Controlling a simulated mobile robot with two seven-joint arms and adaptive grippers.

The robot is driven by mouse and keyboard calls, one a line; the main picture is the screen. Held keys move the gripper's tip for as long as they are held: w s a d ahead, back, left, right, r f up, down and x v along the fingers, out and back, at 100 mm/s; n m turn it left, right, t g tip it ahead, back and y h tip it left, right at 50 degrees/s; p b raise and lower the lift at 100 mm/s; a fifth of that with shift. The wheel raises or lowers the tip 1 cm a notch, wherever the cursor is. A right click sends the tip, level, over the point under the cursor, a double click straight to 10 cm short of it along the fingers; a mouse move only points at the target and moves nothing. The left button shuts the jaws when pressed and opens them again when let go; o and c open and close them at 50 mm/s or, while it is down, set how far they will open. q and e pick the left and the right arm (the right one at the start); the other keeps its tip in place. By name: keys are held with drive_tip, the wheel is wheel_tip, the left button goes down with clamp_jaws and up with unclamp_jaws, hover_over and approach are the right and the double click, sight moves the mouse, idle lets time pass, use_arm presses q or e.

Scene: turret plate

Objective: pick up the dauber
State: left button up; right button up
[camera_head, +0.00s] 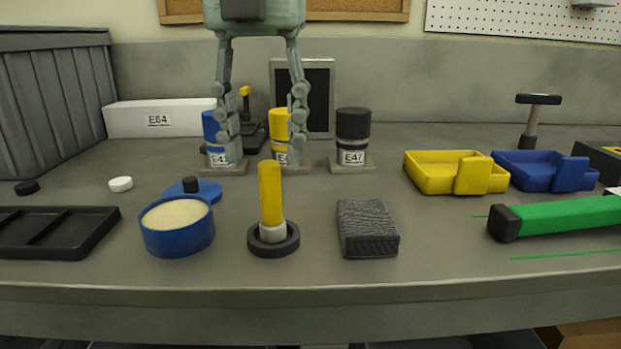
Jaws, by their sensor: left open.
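The dauber (270,193) has a yellow upright handle and a pale grey lower end. It stands in a black ring holder (274,246) near the middle of the bench. My left gripper (261,158) points down from the top, open, with nothing seen between its fingers. Its fingertips are about level in the picture with the top of the dauber, one to either side, and apart from it. The fingers cover parts of the blue and yellow labelled bottles; I cannot tell their exact depth. My right gripper is not in view.
A blue pot with cream filling (177,240) stands left of the dauber and a dark grey block (367,240) right of it. Behind are a blue bottle (211,125), a yellow bottle (280,122) and a black bottle (352,128). Yellow (432,184) and blue trays (541,182) sit right.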

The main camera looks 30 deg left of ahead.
sight(271, 196)
use_arm(q)
drive_tip(key=shift+w, duration=0.35)
drive_tip(key=shift+f, duration=0.35)
wheel_tip(271, 196, down, 7)
drive_tip(key=shift+w+a+r, duration=0.1)
drive_tip(key=shift+w, duration=0.05)
drive_tip(key=shift+c, duration=0.2)
clamp_jaws()
